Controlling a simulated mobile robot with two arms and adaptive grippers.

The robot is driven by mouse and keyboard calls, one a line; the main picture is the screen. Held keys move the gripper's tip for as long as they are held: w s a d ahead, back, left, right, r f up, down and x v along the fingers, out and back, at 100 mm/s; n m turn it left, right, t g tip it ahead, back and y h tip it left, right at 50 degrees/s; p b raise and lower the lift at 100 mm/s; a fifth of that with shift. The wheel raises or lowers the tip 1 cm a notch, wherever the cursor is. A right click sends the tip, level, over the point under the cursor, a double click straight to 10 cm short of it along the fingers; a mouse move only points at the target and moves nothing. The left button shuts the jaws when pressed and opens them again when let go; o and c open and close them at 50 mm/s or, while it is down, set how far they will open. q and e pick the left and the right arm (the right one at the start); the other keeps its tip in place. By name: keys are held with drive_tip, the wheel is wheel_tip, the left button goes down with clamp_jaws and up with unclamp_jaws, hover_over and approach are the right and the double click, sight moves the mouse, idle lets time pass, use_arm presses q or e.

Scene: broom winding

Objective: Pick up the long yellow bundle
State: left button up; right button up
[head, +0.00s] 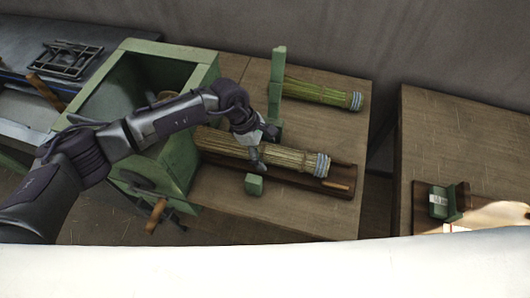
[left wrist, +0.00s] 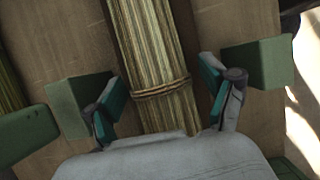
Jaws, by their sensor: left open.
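The long yellow bundle (head: 297,160) lies on a dark wooden board on the table, with a grey-blue binding at its right end. My left gripper (head: 263,147) is above the bundle's middle, its fingers to either side. In the left wrist view the bundle (left wrist: 147,45) runs between the open fingers of the gripper (left wrist: 160,97), with a gap on each side and a thin tie around it near the fingertips. The gripper's palm hides the near part of the bundle. My right gripper is not in view.
A greener bundle (head: 318,92) lies farther back. A green post (head: 277,75) and a green block (head: 254,184) stand on either side of the yellow bundle. A green box-shaped machine (head: 150,85) is at left. Another table (head: 465,140) is at right, beyond a gap.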

use_arm(q)
drive_tip(key=c, duration=1.3)
